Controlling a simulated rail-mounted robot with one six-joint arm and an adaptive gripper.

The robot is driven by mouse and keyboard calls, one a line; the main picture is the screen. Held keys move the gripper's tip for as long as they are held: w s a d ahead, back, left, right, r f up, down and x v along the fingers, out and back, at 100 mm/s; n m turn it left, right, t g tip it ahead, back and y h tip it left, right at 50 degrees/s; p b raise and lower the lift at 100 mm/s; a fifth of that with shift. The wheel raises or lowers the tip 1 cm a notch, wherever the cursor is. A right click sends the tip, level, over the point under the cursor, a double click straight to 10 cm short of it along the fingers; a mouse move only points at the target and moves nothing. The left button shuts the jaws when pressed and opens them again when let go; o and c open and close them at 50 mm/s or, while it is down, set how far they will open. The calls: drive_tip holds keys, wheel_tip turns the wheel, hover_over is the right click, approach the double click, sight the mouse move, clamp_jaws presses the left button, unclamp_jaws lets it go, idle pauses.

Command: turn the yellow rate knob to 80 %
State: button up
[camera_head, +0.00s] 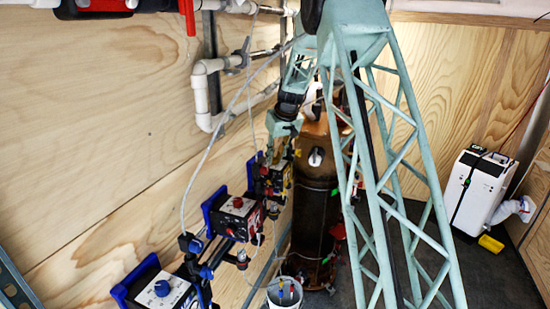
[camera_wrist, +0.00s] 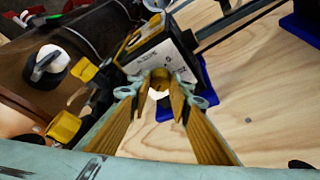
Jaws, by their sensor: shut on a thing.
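The pump unit with yellow edging (camera_wrist: 174,58) has a pale face plate and is the farthest of the units on the wall; it also shows in the head view (camera_head: 275,180). My gripper (camera_wrist: 160,90) is at its face, with its two yellow-orange ribbed fingers shut on the yellow rate knob (camera_wrist: 160,75). The knob is mostly hidden between the fingertips. Its pointer and the scale marks around it cannot be read. In the head view my arm comes down to the unit from above, and the knob cannot be made out there.
A unit with a red knob (camera_head: 238,207) and one with a blue knob (camera_head: 162,288) stand nearer along the plywood wall. A brown tank (camera_head: 315,215) stands right of the units. Pipes and hoses run close by. A white bucket (camera_head: 284,293) is below.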

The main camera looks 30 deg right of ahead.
drive_tip(key=shift+a+m+h+p, duration=0.1)
drive_tip(key=shift+m+h+p, duration=0.35)
drive_tip(key=shift+m, duration=0.75)
drive_tip(key=shift+m+h+b, duration=0.4)
drive_tip(key=shift+m+h, duration=0.05)
drive_tip(key=shift+m, duration=0.65)
drive_tip(key=o, duration=0.8)
drive_tip(key=shift+o, duration=0.2)
drive_tip(key=shift+r, duration=0.1)
drive_tip(key=v, duration=1.1)
drive_tip(key=shift+r, duration=0.4)
drive_tip(key=shift+a, duration=0.1)
